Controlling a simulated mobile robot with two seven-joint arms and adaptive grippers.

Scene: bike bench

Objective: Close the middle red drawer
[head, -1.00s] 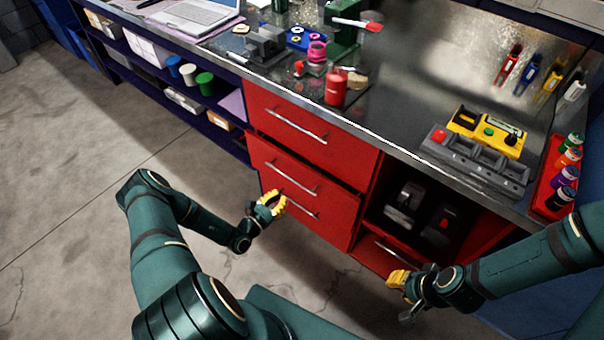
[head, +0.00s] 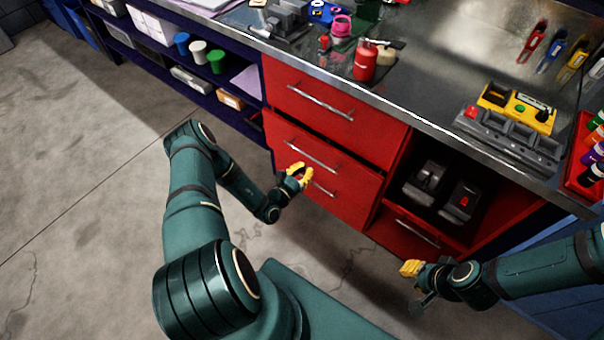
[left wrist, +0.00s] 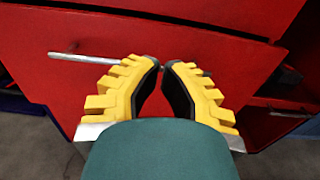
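The middle red drawer (head: 285,136) stands slightly out, with a dark gap along its top edge below the top drawer (head: 318,82). Its bar handle (head: 311,157) runs across the front. The gripper is in front of the red fronts, partly open and empty. In the left wrist view its yellow fingers (left wrist: 162,66) point at a red front (left wrist: 95,30), with a small gap between the tips and a silver handle (left wrist: 85,58) at left. Contact cannot be told. My right gripper (head: 411,268) is low and right, apparently empty.
An open compartment (head: 470,225) with dark tools lies right of the drawers, above a low red drawer (head: 405,230). The metal benchtop (head: 425,85) overhangs above. Blue shelves (head: 215,98) stand at left. Concrete floor (head: 90,190) at left is clear.

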